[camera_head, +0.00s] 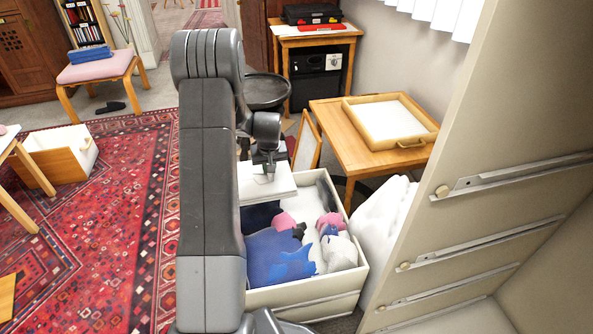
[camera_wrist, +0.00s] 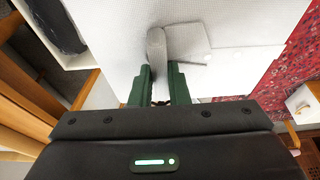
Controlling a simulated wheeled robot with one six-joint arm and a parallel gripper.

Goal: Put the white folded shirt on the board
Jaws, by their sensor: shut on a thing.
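My gripper (camera_head: 268,158) hangs over the back left part of an open drawer. It is shut on the white folded shirt (camera_head: 268,188), a flat pale slab held level. In the wrist view my gripper (camera_wrist: 163,82) has both green fingers at the white folded shirt (camera_wrist: 225,65), which fills most of the upper middle. A grey rounded strip shows between the fingertips. I cannot tell for certain which thing is the board; a wood-edged panel (camera_head: 308,146) leans beside the small table.
The white drawer (camera_head: 318,295) holds blue, pink, dark and white clothes. A wooden table (camera_head: 345,152) carries a pale tray (camera_head: 390,118). A white bulging bag or cloth (camera_head: 385,225) stands right of the drawer. A cabinet side with rails (camera_head: 510,175) closes off the right. Open rug (camera_head: 110,210) lies left.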

